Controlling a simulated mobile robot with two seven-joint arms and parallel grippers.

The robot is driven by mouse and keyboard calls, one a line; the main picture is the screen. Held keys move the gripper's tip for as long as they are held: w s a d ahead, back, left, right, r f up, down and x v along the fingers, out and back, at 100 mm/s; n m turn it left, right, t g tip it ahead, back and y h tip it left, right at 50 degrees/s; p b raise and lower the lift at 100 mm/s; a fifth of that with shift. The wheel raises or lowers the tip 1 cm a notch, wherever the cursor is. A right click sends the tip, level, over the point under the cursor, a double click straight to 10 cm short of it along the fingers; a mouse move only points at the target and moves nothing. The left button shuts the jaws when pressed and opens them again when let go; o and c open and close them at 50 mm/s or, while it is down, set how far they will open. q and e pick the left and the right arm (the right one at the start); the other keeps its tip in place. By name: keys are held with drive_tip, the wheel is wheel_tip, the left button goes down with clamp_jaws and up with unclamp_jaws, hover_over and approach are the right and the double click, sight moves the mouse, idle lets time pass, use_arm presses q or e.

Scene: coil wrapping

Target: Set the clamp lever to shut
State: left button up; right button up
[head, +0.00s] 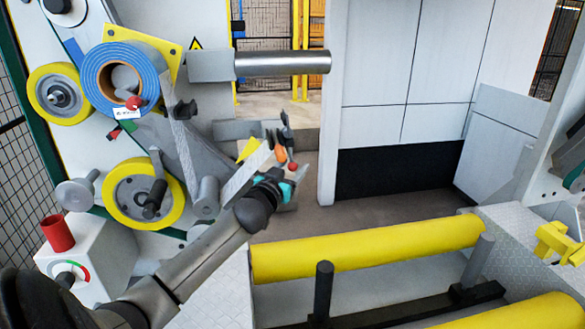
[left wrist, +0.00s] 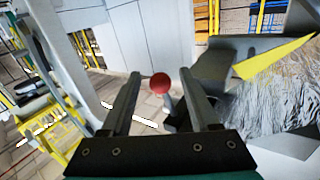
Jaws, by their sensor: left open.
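A clamp lever with a red ball knob (head: 293,166) shows in the head view, at the end of the machine's clamp, below a small orange part (head: 280,152). My left gripper (head: 290,173) is just below the knob, at the end of my arm reaching in from the lower left. In the left wrist view, the left gripper (left wrist: 160,76) is open, and the red knob (left wrist: 160,82) appears between its two fingers. Neither finger visibly touches it. The depth of the knob between the fingers is hard to tell. My right gripper is not clearly seen.
A blue tape roll (head: 115,65) and yellow-rimmed rollers (head: 130,190) sit on the machine at left. A metal bar (head: 285,63) juts out above the clamp. A yellow roller (head: 370,248) lies in front. Bare floor shows behind the clamp.

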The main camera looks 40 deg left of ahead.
use_arm(q)
drive_tip(key=shift+w+a, duration=0.1)
drive_tip(key=shift+w, duration=0.15)
clamp_jaws()
idle(0.5)
idle(0.9)
